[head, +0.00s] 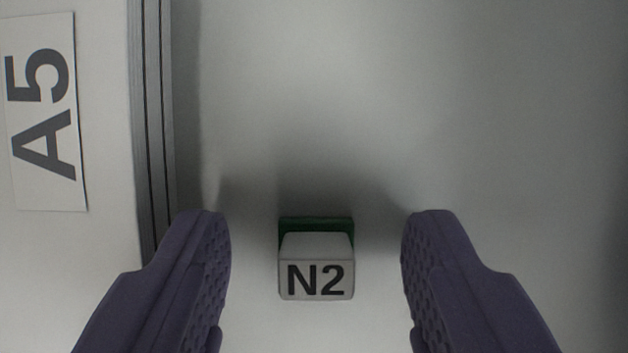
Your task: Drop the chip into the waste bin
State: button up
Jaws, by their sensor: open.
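A small grey block marked "N2" (316,279), with a dark green part (316,225) behind it, lies on the pale surface in the lower middle; it may be the chip. My gripper (316,255) is open, with one purple finger on each side of the block. Both fingers are apart from it, with a clear gap on the left and on the right. No waste bin is in view.
A white panel (100,100) with a label reading "A5" (42,112) stands along the left side. Its grooved grey edge is close to my left finger. The pale surface above and to the right is clear.

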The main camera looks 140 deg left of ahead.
jog(key=shift+r, duration=0.1)
grip_shut()
